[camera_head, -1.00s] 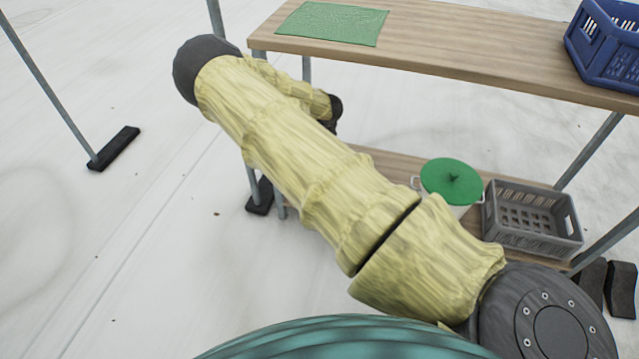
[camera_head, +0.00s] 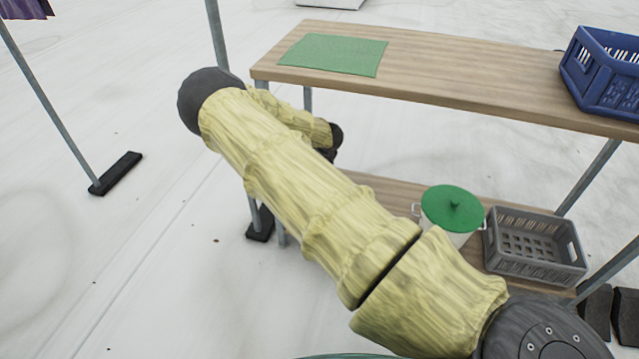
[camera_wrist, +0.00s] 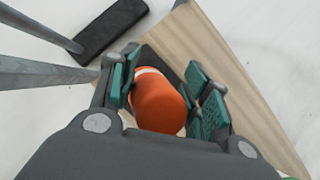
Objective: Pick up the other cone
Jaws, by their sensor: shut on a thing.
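An orange cone (camera_wrist: 158,104) with a white band sits between the finger pads of my gripper (camera_wrist: 167,95) in the wrist view. My gripper is shut on it. Behind the cone lie the wooden lower shelf and a dark patch; I cannot tell whether the cone touches the shelf. In the head view my sleeved arm covers the left part of the lower shelf (camera_head: 385,186), and the cone is hidden. The end of my arm shows near the left end of that shelf, below the tabletop.
The wooden tabletop (camera_head: 450,75) above bears a green mat (camera_head: 333,55) and a blue crate (camera_head: 605,85). On the lower shelf stand a green-lidded pot (camera_head: 452,210) and a grey crate (camera_head: 535,248). Metal posts (camera_head: 216,35) stand at the left; open floor lies left of them.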

